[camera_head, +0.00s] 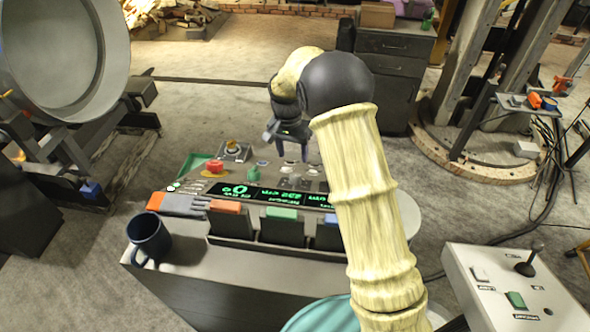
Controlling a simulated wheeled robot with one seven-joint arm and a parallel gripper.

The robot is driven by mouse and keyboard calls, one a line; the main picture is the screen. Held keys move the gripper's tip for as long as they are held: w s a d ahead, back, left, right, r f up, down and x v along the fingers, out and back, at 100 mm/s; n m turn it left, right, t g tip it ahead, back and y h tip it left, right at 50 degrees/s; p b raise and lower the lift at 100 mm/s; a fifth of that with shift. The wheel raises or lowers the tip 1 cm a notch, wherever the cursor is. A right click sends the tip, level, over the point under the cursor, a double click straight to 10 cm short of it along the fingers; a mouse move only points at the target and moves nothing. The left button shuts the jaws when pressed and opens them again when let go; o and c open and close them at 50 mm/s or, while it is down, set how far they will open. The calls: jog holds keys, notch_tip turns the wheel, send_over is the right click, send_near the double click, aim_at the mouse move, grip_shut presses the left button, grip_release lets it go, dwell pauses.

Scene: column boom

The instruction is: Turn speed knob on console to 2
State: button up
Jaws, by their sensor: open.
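The console (190,255) stands in the middle of the view. Its sloped top carries a red mushroom button (215,166), a small lever in a square plate (233,149), a green item (254,173) and several small pale knobs or fittings (287,172). I cannot tell which is the speed knob, and its markings are too small to read. A dark display (268,195) with green figures runs across the panel. My gripper (288,148) is open, above the back of the panel near the pale fittings. Whether it touches anything is unclear. My arm covers the console's right part.
A second control box (500,275) with a joystick stands at lower right. A large drum (62,60) stands at left.

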aim_at(295, 175)
jog(key=f+p, duration=0.1)
jog(key=f, duration=0.5)
jog(key=f+p, duration=0.1)
jog(key=f, duration=0.2)
jog(key=shift+s+d+p, duration=0.15)
jog(key=shift+d+p, duration=0.2)
jog(key=c, duration=1)
